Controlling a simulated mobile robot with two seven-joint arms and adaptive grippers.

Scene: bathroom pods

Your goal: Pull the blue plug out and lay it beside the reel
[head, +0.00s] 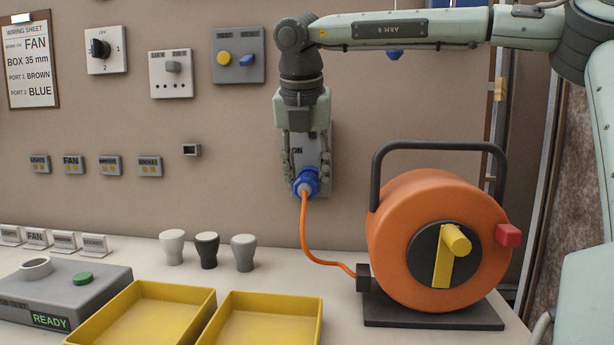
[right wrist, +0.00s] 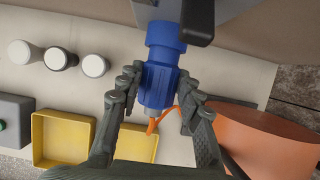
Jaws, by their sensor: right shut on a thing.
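The blue plug (head: 308,184) is at the front of a grey socket box (head: 326,178) on the wall; it also shows in the right wrist view (right wrist: 160,82). My right gripper (head: 306,170) comes down from above with its fingers on both sides of the plug, shut on it. In the right wrist view, the plug's blue end meets the grey box, but how deep it sits is hidden. An orange cable (head: 304,230) hangs from the plug to the orange reel (head: 395,235), which stands on the worktop at the right. My left gripper is not in view.
Three knobs (head: 207,250) stand on the worktop left of the cable. Two yellow trays (head: 262,320) and a grey box with a green button (head: 83,278) are at the front left. The reel's black handle (head: 440,146) rises near my right arm. Bare worktop lies between knobs and reel.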

